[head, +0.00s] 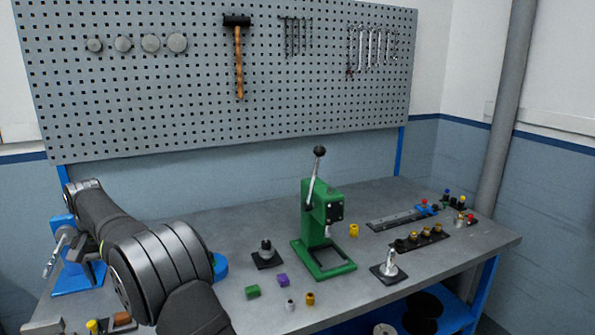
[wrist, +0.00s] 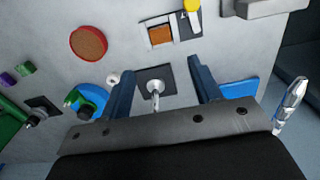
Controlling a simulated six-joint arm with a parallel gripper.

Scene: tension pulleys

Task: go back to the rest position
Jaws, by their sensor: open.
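My gripper (wrist: 160,68) is open in the wrist view, with its two dark blue fingers spread apart and nothing held between them. Beyond the gap, a dark square plate with a silver post (wrist: 155,88) stands on the bench, apart from the fingers. In the head view my arm reaches over the left end of the bench, and the gripper itself cannot be made out there. A blue fixture with a silver handle (head: 55,256) stands at that end; the handle (wrist: 291,103) also shows at the right of the wrist view.
The green press (head: 320,225) stands mid-bench, with a green block (head: 252,292) and a purple block (head: 283,280) to its left. A black holder with brass pieces (head: 420,240) is at right. The pegboard (head: 215,115) with tools is behind. A reddish round disc (wrist: 88,43) lies ahead.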

